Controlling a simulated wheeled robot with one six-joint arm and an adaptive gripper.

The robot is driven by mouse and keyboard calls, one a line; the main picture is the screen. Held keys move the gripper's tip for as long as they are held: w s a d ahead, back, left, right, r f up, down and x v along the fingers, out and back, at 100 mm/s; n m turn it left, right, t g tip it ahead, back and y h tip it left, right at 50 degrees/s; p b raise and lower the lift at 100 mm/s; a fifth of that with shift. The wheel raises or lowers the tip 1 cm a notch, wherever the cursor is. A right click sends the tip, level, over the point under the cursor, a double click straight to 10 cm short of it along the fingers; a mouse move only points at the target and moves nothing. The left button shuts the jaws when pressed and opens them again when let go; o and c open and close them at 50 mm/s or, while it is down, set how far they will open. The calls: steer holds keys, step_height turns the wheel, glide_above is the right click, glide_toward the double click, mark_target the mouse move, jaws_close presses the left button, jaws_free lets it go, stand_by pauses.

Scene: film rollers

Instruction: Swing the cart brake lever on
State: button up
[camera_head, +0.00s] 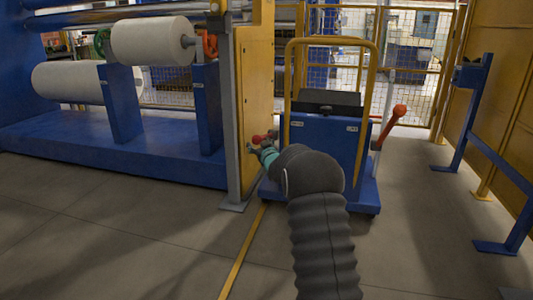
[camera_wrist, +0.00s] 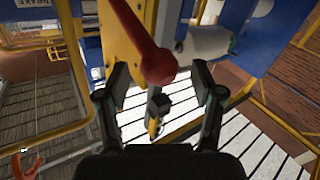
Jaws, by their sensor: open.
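The blue cart (camera_head: 322,150) with a yellow push frame stands in the middle of the head view. An orange-red lever (camera_head: 388,127) with a round knob slants up to the right at the cart's right side. Another red knob (camera_head: 257,139) shows by the yellow post, left of the cart. My gripper (camera_head: 262,149) is beside that knob, partly hidden by my wrist. In the wrist view, my gripper (camera_wrist: 160,78) is open, with a red lever end (camera_wrist: 158,64) between or just beyond its fingers; contact is unclear. A label reading BRAKE (camera_wrist: 40,4) shows inverted at the top left.
A yellow post (camera_head: 255,95) stands close left of my gripper. The blue roller stand (camera_head: 124,115) holds white rolls (camera_head: 150,41) at left. A blue rail (camera_head: 497,165) stands at right. The floor (camera_head: 120,240) in front is clear.

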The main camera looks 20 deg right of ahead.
steer(key=s, duration=0.8)
steer(key=shift+s, duration=0.4)
steer(key=shift+d+f, duration=0.1)
